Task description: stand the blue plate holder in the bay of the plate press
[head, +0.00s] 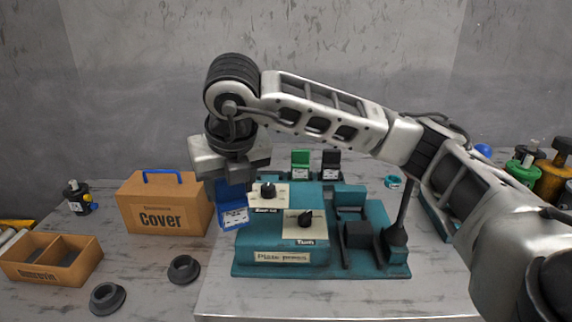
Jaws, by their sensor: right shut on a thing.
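The blue plate holder (232,208), with a white label on its front, is at the left side of the plate press. My right gripper (236,178) reaches in from the right, points down and is shut on the top of the holder. The teal plate press (285,254) has two black knobs on cream panels and a labelled front. A teal block and dark parts (357,234) stand on its right half; I cannot tell which opening is the bay. Whether the holder touches the press is unclear. My left gripper is not in view.
A green holder (300,158) and a black holder (331,160) stand behind the press. Left are a cardboard Cover box (152,218), a divided tray (82,264) and two dark rings (184,268). Several containers (523,172) stand at the far right. The table front is clear.

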